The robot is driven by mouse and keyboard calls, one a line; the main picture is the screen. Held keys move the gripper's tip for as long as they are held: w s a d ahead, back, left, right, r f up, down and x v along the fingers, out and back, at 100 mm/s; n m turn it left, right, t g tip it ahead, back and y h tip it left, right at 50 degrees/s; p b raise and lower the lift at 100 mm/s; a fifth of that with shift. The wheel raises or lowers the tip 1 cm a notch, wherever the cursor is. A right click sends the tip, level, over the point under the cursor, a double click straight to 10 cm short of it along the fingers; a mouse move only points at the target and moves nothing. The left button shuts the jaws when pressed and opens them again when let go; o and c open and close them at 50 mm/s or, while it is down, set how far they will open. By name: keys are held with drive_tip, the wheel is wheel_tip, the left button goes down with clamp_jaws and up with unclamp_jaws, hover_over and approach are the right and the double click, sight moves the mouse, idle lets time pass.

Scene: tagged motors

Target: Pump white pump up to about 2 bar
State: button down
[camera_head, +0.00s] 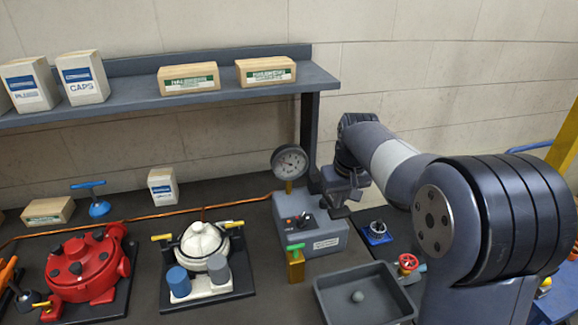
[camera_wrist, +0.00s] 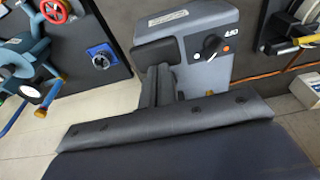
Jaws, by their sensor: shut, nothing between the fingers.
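The white pump (camera_head: 203,243) sits on a black base left of centre in the head view, with yellow handles at its sides and a blue and a grey cylinder in front. A round dial gauge (camera_head: 290,162) stands on the grey control box (camera_head: 312,240); its reading is too small to tell. The box's black knob (camera_wrist: 211,46) shows in the wrist view, with an orange light beside it. My gripper (camera_head: 340,208) is shut and empty at the box's right side. It also shows in the wrist view (camera_wrist: 158,75), overlapping the box; contact cannot be told.
A yellow block with a green handle (camera_head: 296,262) stands in front of the box. A grey tray (camera_head: 330,297) holds a small ball. A red pump (camera_head: 86,268) is at left. A copper pipe (camera_head: 150,214) runs behind the pumps. A shelf (camera_head: 130,96) with boxes overhangs the back.

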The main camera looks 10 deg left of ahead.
drive_tip(key=shift+f+b, duration=0.35)
drive_tip(key=shift+f, duration=0.4)
drive_tip(key=shift+r+p, duration=2.15)
drive_tip(key=shift+r, duration=0.3)
drive_tip(key=shift+f, duration=0.1)
drive_tip(key=shift+r+p, duration=2.4)
drive_tip(key=shift+r, duration=0.25)
